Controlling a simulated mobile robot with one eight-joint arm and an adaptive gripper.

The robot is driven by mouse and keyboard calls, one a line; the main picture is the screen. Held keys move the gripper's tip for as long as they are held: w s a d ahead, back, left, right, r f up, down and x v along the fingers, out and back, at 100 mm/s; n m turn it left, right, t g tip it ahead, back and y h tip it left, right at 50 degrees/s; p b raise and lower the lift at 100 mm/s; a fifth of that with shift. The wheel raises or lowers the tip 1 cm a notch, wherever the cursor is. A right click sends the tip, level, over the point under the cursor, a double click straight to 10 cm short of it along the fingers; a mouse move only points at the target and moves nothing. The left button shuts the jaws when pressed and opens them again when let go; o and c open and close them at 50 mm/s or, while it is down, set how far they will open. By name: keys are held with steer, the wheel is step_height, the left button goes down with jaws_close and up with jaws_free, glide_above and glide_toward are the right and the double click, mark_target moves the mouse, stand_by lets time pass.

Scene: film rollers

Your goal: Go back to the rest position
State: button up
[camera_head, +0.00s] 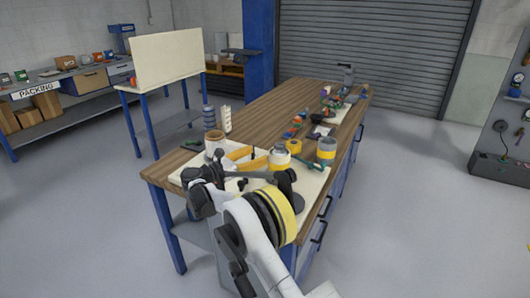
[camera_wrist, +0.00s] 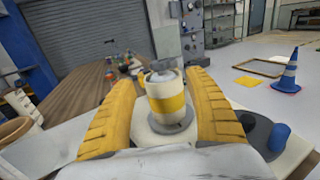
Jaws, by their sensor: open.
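My gripper (camera_head: 254,153) is low over the near end of the wooden workbench, above a pale board (camera_head: 308,185). Its two yellow fingers stand apart in the wrist view (camera_wrist: 160,80), with nothing clamped between them. A white roller with a yellow band (camera_wrist: 168,103) stands upright on a grey disc, framed between the fingers. It appears just beyond the fingertips; I cannot tell the exact gap. In the head view this roller (camera_head: 280,158) is right of the fingers. A grey and yellow roller (camera_head: 326,149) stands farther right.
A brown roll (camera_head: 214,143), a dark ribbed stack (camera_head: 209,118) and a white stack (camera_head: 225,119) stand left of my gripper. Several small coloured items line the bench's right side. The bench's left-centre (camera_head: 270,112) is clear.

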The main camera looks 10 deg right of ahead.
steer(key=shift+s+a, duration=0.1)
steer(key=shift+a, duration=0.05)
steer(key=w+d+r+n+t+y, duration=0.15)
steer(key=r+n+t, duration=0.3)
steer(key=r, duration=0.65)
steer(key=w+r+n+t+y, duration=0.2)
steer(key=r+n+t, duration=0.3)
steer(key=r, duration=0.5)
steer(key=s+a+r+n+t+y, duration=0.1)
steer(key=s+r+n+y, duration=0.4)
steer(key=n, duration=0.4)
steer(key=s+a+r+n+t+y, duration=0.1)
steer(key=s+a+r+n+y, duration=0.15)
steer(key=r+n+y, duration=0.55)
steer(key=s+d+f+n+g, duration=0.4)
steer(key=s+f+n, duration=0.3)
steer(key=s+f, duration=0.3)
steer(key=s+d+f+n+g, duration=0.4)
steer(key=s+f+n, duration=0.3)
steer(key=s, duration=1.2)
steer(key=s+d+f+n+g+h, duration=0.1)
steer(key=s+d+f+n+g, duration=0.3)
steer(key=s+f+n, duration=0.3)
steer(key=s+f+g, duration=0.1)
steer(key=s+f, duration=0.4)
steer(key=s, duration=0.3)
steer(key=shift+f+g, duration=0.35)
